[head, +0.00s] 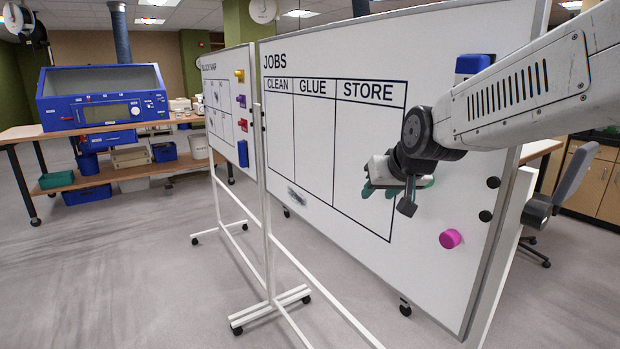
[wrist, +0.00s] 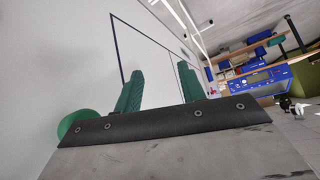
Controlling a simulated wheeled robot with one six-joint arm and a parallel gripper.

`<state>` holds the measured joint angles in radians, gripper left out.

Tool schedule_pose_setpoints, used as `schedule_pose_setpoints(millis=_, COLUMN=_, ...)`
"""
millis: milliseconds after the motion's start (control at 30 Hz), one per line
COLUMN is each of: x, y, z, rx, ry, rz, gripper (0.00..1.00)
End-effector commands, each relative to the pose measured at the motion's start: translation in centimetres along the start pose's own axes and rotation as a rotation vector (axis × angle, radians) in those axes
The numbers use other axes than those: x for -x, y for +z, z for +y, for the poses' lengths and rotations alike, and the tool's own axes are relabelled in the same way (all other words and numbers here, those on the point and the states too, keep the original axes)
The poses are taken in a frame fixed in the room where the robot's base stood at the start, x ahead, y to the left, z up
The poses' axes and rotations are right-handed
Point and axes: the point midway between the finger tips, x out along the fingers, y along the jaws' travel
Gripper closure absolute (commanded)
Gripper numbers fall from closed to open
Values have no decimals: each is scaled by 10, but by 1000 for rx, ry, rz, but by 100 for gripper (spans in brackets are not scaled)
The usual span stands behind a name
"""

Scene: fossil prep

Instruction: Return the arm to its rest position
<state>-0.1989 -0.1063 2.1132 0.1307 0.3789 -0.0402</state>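My arm reaches in from the right in the head view, across the front of the JOBS whiteboard (head: 325,140). My gripper (head: 380,190) is in front of the board's STORE column. In the wrist view its two green fingers stand apart with nothing between them, so my gripper (wrist: 161,72) is open and empty. A green round magnet (head: 427,182) on the board is partly hidden behind the gripper. It also shows beside the gripper at the left in the wrist view (wrist: 78,121). I cannot tell the exact gap between gripper and board.
A magenta magnet (head: 450,238), black magnets (head: 493,182) and a blue item (head: 472,66) are on the board's right part. A second whiteboard (head: 225,120) stands to the left. A blue cabinet (head: 100,97) sits on a bench. Floor at the left is clear.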

Motion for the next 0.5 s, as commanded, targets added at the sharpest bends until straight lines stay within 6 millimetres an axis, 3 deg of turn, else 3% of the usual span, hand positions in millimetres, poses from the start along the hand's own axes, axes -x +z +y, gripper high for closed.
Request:
schedule_pose_setpoints(millis=33, x=22, y=19, z=9, rx=-4, ry=11, rz=-40, gripper=60)
schedule_pose_setpoints(millis=167, x=74, y=82, z=29, rx=-22, ry=43, rz=-182, gripper=60)
schedule_pose_setpoints(millis=300, x=128, y=160, z=46, rx=-50, ry=85, rz=-342, gripper=60)
schedule_pose_setpoints(millis=500, x=184, y=254, z=58, rx=-95, ry=136, rz=-531, gripper=60)
